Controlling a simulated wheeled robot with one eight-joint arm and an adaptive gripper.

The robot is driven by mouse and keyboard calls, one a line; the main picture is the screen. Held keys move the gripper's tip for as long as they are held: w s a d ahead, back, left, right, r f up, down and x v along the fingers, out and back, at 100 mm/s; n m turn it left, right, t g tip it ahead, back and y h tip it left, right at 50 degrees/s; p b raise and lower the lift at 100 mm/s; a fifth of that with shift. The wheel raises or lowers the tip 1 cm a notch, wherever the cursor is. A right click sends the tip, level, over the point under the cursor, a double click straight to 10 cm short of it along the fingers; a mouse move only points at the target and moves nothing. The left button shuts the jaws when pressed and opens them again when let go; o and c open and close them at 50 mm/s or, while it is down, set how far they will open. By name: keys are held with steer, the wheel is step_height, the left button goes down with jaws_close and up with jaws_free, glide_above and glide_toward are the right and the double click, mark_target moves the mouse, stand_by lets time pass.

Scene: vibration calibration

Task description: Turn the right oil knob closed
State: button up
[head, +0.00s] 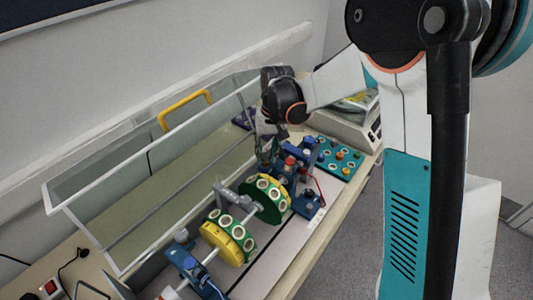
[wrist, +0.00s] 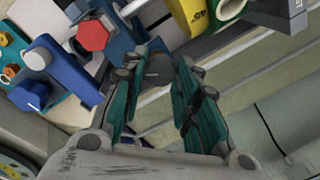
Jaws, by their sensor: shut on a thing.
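A dark round knob (wrist: 160,69), seemingly the right oil knob, sits between the fingertips of my gripper (wrist: 165,72) in the wrist view. The two teal fingers are shut on it, one on each side. Its markings and turn angle cannot be read. In the head view my gripper (head: 267,148) points down at the far end of the rig, behind the red knob (head: 290,162). The dark knob itself is hard to make out there. The red hexagonal knob also shows in the wrist view (wrist: 93,37), left of my fingers and apart from them.
The rig carries a green disc (head: 265,200) and a yellow disc (head: 228,240). A clear guard with a yellow handle (head: 185,108) stands behind. A teal board (head: 338,158) with coloured knobs lies to the right.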

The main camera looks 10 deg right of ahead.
steer(key=n+b, duration=0.1)
steer(key=n, duration=0.5)
steer(key=shift+w+n+g, duration=0.1)
steer(key=shift+n+g, duration=0.2)
stand_by(0.4)
steer(key=o, duration=1.1)
steer(key=r, duration=0.8)
steer(key=d+r, duration=0.1)
steer(key=r, duration=0.3)
steer(key=shift+w, duration=0.4)
